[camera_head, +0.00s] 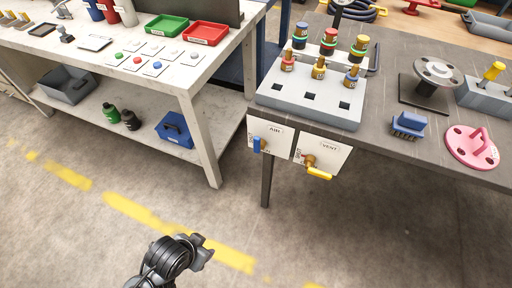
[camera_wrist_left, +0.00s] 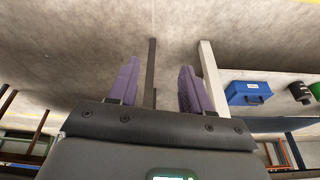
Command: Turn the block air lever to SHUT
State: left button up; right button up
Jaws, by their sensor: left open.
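The AIR panel (camera_head: 270,137) hangs on the front edge of the grey table at its left corner. Its blue lever (camera_head: 257,145) points straight down. The small position words on the panel are too small to read. Beside it on the right is the VENT panel (camera_head: 322,155), with a yellow lever (camera_head: 320,174) lying nearly level to the right. My left gripper (camera_wrist_left: 159,64) is open and empty, its two purple fingers well apart in the left wrist view. No lever shows between them. In the head view a dark part of my arm is low in front, well apart from the panels. My right gripper is out of view.
The grey table (camera_head: 385,60) carries a grey block (camera_head: 310,100) with several coloured-ring pieces, a spool (camera_head: 434,75) and a pink flanged piece (camera_head: 471,147). A white bench (camera_head: 200,75) stands left, with a blue toolbox (camera_head: 175,128) below. Floor before the panels is clear.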

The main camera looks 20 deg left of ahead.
pick_arm(q)
jog(key=n+t+p, duration=0.2)
jog(key=t+p, duration=0.1)
jog(key=t, duration=1.1)
send_near(256, 143)
jog(key=w+b, duration=0.3)
jog(key=w, duration=0.6)
jog(key=shift+w+f, duration=0.1)
jog(key=shift+w, duration=0.8)
jog(key=shift+c, duration=0.5)
grip_shut()
